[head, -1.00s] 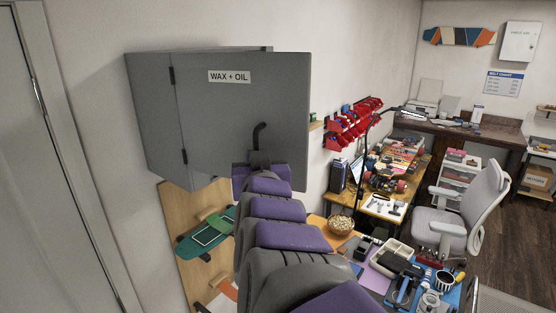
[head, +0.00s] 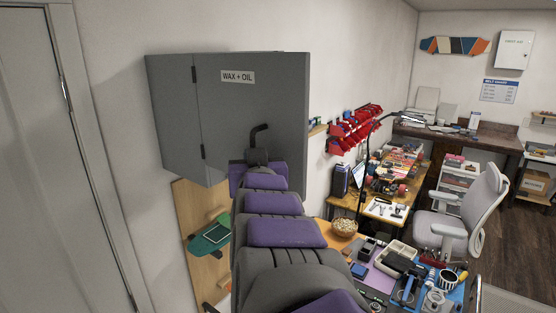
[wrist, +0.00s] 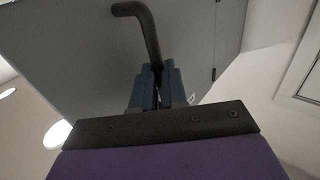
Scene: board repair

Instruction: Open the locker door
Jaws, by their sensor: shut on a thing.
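The grey locker (head: 172,110) hangs on the wall, seen from its left side and front. Its door (head: 225,110) bears a "WAX + OIL" label (head: 238,77) and has two dark hinges on its left edge. The door hides the inside, and I cannot tell how wide any gap is. A bent black handle (head: 260,131) stands out from the lower part of the door; it also shows in the wrist view (wrist: 145,22). My gripper (wrist: 156,76) is shut on the lower end of this handle. In the head view my arm partly covers the gripper.
A wooden board rack (head: 195,270) with a green skateboard deck (head: 212,236) hangs below the locker. A white room door (head: 45,170) is at left. Workbenches with tools and a basket (head: 343,227) stand at right, beside an office chair (head: 470,215).

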